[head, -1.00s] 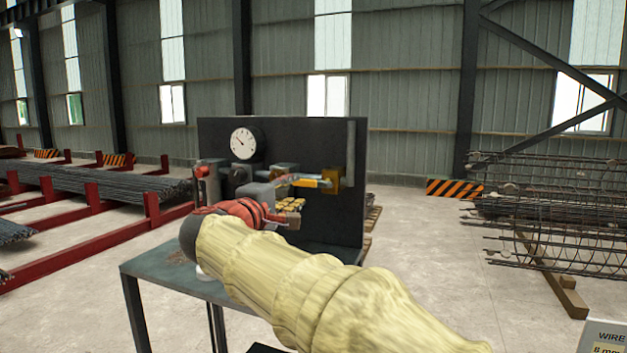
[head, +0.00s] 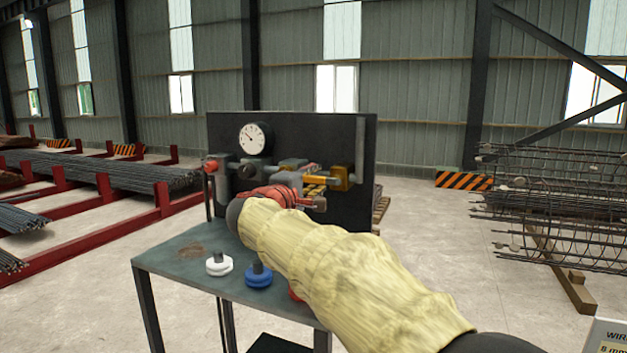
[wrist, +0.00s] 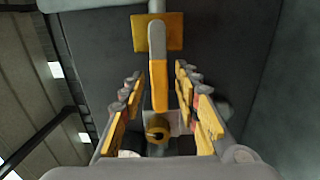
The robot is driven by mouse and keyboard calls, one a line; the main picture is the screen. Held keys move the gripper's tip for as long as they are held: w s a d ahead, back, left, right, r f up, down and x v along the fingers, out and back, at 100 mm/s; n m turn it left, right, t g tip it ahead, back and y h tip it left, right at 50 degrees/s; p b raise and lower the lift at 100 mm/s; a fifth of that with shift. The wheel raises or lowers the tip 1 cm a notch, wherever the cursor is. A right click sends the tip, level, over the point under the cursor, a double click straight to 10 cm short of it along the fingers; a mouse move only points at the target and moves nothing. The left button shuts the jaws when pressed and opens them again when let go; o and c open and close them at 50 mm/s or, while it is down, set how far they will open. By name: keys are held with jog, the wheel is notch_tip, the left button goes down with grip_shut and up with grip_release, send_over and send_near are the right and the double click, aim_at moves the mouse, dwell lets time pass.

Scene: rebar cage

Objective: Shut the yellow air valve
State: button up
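The yellow air valve (head: 343,177) is mounted at the right of a dark upright panel (head: 300,135) above a metal bench. In the wrist view, its yellow block (wrist: 172,32) is at the top, and its lever (wrist: 158,82), grey above and yellow at the end, points down the picture. My gripper (head: 312,190) is beside the valve, in front of the panel. In the wrist view, my gripper (wrist: 157,88) has its yellow-padded fingers apart, one on each side of the lever, with gaps on both sides. My gripper and forearm hide part of the pipework.
A round gauge (head: 254,138) and a red-capped fitting (head: 211,166) are left on the panel. A white knob (head: 219,264) and a blue knob (head: 258,275) are on the bench (head: 175,268). A brass fitting (wrist: 157,130) lies below the lever. Rebar cages (head: 560,200) stand right.

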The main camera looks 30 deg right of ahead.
jog(key=shift+c, duration=1.2)
grip_shut()
